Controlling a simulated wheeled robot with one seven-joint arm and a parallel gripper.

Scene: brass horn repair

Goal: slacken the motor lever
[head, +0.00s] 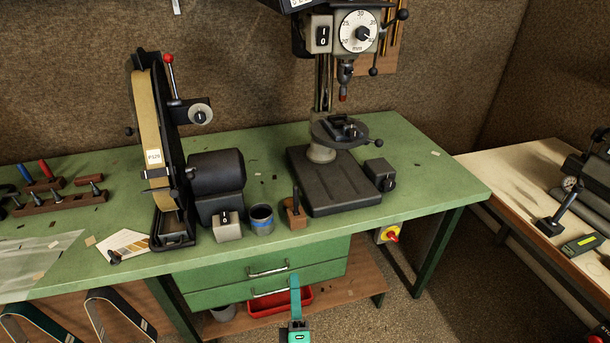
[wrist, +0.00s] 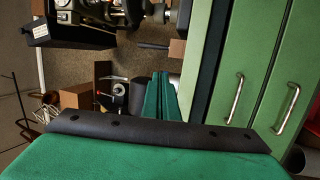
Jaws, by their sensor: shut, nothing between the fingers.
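The drill press stands at the back of the green bench in the head view. A ball-ended black lever (head: 401,15) sticks out right of its dial (head: 358,31), and another ball-tipped handle (head: 374,70) hangs below. The top of its head is cut off by the frame. I cannot tell which lever is the motor lever. The belt grinder (head: 150,150) at left has an upright red-knobbed lever (head: 170,75). My gripper (head: 295,283) is low in front of the bench drawers, apart from every lever. Its green fingers (wrist: 160,90) are shut and empty in the wrist view.
The green bench (head: 430,175) has two drawers (head: 270,275) whose handles (wrist: 234,99) face my gripper. A red tray (head: 265,303) sits on the low shelf. A blue-banded can (head: 262,219) stands near the front edge. A second bench (head: 500,165) is at right.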

